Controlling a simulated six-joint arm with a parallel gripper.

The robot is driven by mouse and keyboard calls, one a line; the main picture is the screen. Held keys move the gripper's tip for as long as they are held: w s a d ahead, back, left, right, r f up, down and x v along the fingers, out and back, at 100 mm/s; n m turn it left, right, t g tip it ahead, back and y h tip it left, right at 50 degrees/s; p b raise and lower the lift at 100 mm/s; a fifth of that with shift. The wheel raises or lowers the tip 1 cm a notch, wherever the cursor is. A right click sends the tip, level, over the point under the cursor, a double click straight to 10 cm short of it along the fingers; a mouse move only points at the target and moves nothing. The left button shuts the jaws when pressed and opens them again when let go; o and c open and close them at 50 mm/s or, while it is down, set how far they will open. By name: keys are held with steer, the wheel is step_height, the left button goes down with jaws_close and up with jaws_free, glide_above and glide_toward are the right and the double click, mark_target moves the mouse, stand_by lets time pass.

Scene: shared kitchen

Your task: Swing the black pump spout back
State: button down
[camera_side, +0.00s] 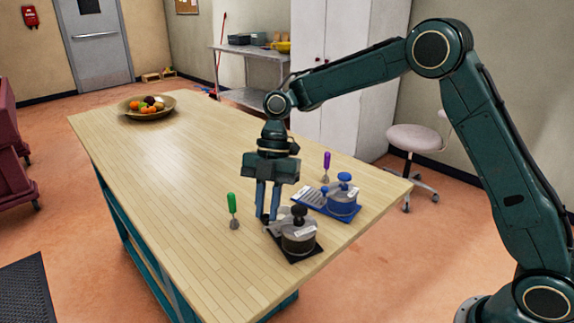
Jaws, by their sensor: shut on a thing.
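A grey pump with a black knob (299,212) stands on a black base plate (293,258) near the front right corner of the wooden table. Its drum (298,238) carries a pale label. My gripper (268,218) points straight down at the left of this pump, with its blue fingers low by the pump's left side. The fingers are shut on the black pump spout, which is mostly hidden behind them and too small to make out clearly. A blue pump (342,198) on a blue plate stands just behind and to the right.
A green-handled tool (232,208) stands left of my gripper, and a purple-handled tool (326,166) stands behind the blue pump. A fruit bowl (147,106) sits at the table's far end. The table's middle (180,150) is clear.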

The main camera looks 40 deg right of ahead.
steer(key=c, duration=1.3)
jaws_free()
steer(key=shift+c, duration=0.2)
steer(key=shift+r, duration=0.1)
steer(key=v, duration=0.7)
steer(key=shift+r, duration=0.15)
steer(key=shift+d, duration=0.1)
